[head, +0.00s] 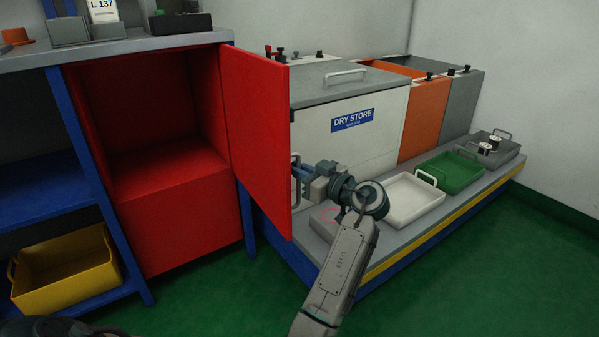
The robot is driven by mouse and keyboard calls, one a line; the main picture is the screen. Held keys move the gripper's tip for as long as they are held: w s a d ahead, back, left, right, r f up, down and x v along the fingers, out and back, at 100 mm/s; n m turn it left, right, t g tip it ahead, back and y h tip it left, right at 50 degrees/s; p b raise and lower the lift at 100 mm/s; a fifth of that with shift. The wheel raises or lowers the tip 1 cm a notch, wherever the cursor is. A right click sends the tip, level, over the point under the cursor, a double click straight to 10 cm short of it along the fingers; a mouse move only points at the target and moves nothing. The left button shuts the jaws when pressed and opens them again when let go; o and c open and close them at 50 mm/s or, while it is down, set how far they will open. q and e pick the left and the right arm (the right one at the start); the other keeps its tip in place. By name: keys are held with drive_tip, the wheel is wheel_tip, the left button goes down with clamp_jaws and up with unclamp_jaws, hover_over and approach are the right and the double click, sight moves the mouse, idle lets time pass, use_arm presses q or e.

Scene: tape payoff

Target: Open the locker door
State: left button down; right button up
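The red locker door (257,130) stands swung wide open on the right side of the red locker (165,215), whose upper compartment is open to view and looks empty. A pale bar handle (295,158) shows at the door's free edge, on its far face. My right gripper (298,184) is at this handle, beside the door's outer face. The door edge hides part of the handle and fingertips, so I cannot tell whether the fingers are closed on it. My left gripper is out of view.
A grey-lidded DRY STORE bin (370,155) stands behind the door. A white tray (412,222), green tray (470,187) and grey tray (510,157) sit on the low platform. A yellow bin (65,300) is on the lower left shelf. Green floor is clear in front.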

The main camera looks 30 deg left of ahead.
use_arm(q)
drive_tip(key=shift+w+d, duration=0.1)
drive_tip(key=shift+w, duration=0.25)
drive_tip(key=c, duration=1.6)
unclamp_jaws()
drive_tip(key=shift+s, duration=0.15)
